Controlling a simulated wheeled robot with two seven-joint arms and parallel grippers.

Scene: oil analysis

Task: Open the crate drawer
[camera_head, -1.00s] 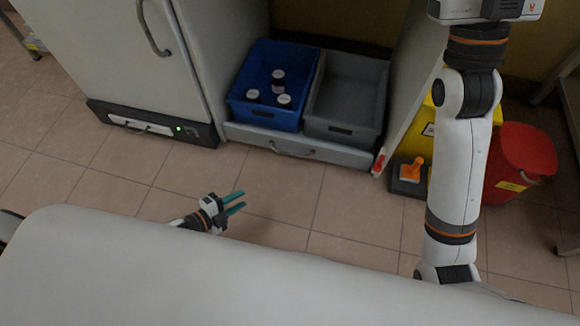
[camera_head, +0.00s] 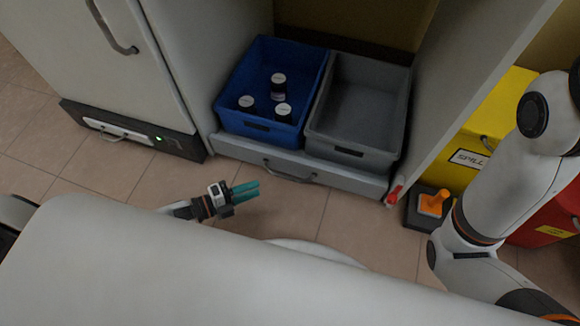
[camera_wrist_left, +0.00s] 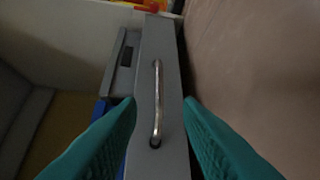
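The crate drawer (camera_head: 235,150) is a low grey drawer with a bar handle (camera_head: 288,173) on its front. It carries a blue crate (camera_head: 228,118) with several dark, white-capped bottles and an empty grey crate (camera_head: 345,152). The drawer looks shut between the cabinet sides. My left gripper (camera_head: 246,191) is in front of the drawer, left of the handle, apart from it. In the left wrist view its teal fingers (camera_wrist_left: 160,140) are open, with the metal handle (camera_wrist_left: 159,95) ahead between them. My right gripper is out of view.
A tall cabinet door (camera_head: 95,70) with a dark base stands at the left. The tiled floor before the drawer is clear.

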